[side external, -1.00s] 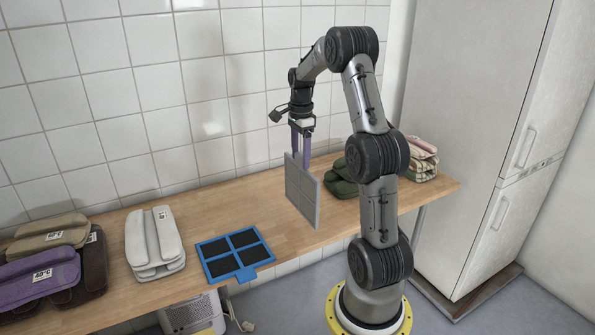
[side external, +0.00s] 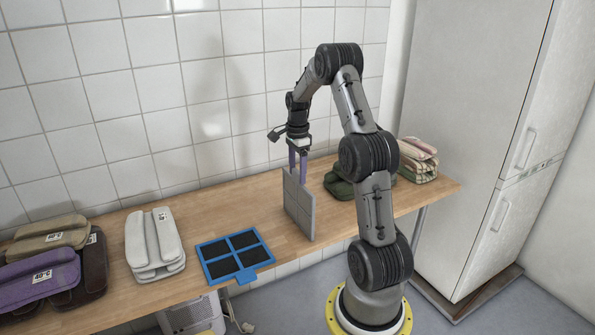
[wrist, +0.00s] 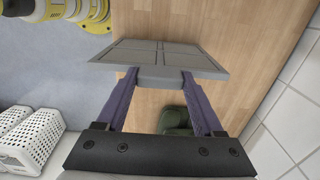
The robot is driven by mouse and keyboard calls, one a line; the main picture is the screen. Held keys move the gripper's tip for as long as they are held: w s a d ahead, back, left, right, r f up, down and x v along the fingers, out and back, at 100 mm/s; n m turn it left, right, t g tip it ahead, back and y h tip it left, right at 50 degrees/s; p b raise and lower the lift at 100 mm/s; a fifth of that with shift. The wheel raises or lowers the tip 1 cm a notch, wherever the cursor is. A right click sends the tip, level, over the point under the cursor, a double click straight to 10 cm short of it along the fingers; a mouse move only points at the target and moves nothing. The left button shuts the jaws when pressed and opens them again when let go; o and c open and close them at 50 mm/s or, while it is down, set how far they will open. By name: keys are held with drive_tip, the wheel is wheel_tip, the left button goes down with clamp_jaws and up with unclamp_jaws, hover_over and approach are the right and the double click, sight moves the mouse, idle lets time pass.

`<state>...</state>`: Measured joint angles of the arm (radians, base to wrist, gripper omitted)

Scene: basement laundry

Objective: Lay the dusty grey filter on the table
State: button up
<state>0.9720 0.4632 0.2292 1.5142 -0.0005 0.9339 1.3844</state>
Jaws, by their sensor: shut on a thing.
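The dusty grey filter (side external: 298,205) is a flat square panel with a grid on its face. My gripper (side external: 298,168) is shut on its upper edge, and the filter hangs upright below the purple fingers. Its lower edge is close to the table (side external: 330,217) near the front edge; I cannot tell whether it touches. In the wrist view the filter (wrist: 165,58) spans the space between and beyond the two fingertips (wrist: 160,78), with the wooden tabletop (wrist: 240,25) behind it.
A blue-framed filter with black panels (side external: 235,256) lies left of the grey one. Folded white cloth (side external: 154,243), purple cloth (side external: 42,280) and beige cloth (side external: 50,232) lie further left. Green folded cloth (side external: 340,180) and checked cloth (side external: 418,160) lie to the right. White baskets (wrist: 30,140) show in the wrist view.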

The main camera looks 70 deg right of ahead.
drive_tip(key=o, duration=1.5)
drive_tip(key=shift+f, duration=0.1)
drive_tip(key=shift+o, duration=0.2)
wheel_tip(320, 180, up, 12)
drive_tip(key=w+a+r+n+t+h, duration=0.1)
drive_tip(key=w+a+r+n, duration=0.15)
drive_tip(key=a, duration=0.35)
drive_tip(key=w+a+r+n, duration=0.1)
drive_tip(key=a+r+n, duration=0.25)
drive_tip(key=a, duration=0.25)
drive_tip(key=s+a+r+n+t, duration=0.1)
drive_tip(key=s+a+r+n, duration=0.1)
drive_tip(key=a+n, duration=0.6)
drive_tip(key=s+a+f+n+t, duration=0.1)
drive_tip(key=s+a+f+n, duration=0.1)
drive_tip(key=s+a+n, duration=0.4)
drive_tip(key=s+a+f+n+t+y, duration=0.1)
drive_tip(key=s+a+n, duration=0.4)
drive_tip(key=a, duration=0.8)
drive_tip(key=shift+s+f+n+t, duration=0.4)
drive_tip(key=shift+f+n+t, duration=0.4)
drive_tip(key=shift+n, duration=0.2)
